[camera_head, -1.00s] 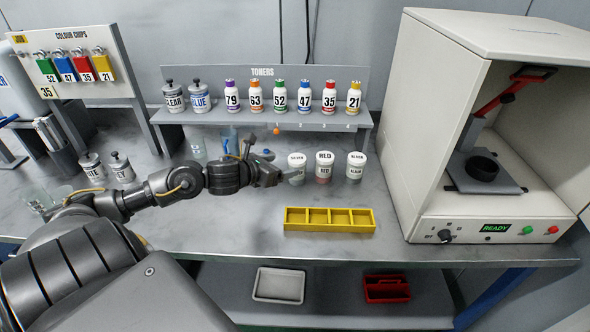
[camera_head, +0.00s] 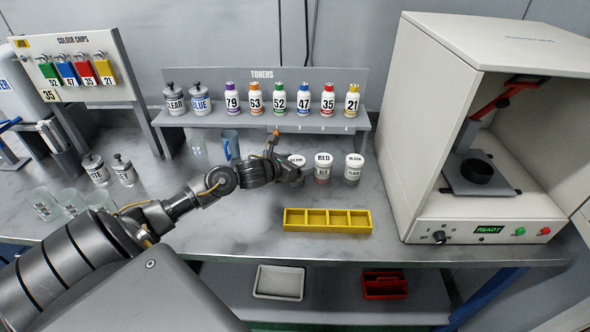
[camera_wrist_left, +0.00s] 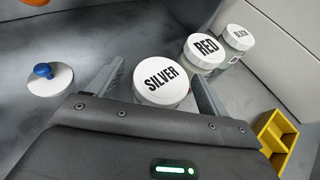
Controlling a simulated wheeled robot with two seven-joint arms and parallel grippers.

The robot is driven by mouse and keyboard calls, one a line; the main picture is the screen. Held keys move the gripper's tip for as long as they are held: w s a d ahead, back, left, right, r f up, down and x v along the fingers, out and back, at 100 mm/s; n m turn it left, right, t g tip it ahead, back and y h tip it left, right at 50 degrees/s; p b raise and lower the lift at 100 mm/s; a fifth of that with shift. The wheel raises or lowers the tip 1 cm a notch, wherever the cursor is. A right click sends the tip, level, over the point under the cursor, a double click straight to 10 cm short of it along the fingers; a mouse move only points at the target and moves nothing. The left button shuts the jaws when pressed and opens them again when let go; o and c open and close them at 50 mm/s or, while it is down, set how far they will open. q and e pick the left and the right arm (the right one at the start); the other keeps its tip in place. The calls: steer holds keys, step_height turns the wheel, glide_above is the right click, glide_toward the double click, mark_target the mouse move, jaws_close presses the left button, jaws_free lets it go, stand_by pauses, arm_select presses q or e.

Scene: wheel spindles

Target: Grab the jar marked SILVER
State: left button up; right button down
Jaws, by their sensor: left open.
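The jar marked SILVER (camera_wrist_left: 161,76) stands on the bench with its white lid up. In the left wrist view it lies between the fingers of my open left gripper (camera_wrist_left: 155,90), one finger on each side. Whether the fingers touch it I cannot tell. My right gripper is not in view.
The RED jar (camera_head: 323,165) stands close to the right of SILVER, then the BLACK jar (camera_head: 353,167). A yellow divided tray (camera_head: 328,226) lies in front. The toner shelf (camera_head: 265,124) is behind.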

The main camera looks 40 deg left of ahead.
arm_select(q)
steer(key=shift+c, duration=0.3)
steer(key=c, duration=1.2)
steer(key=shift+o, duration=0.2)
steer(key=shift+r, duration=0.1)
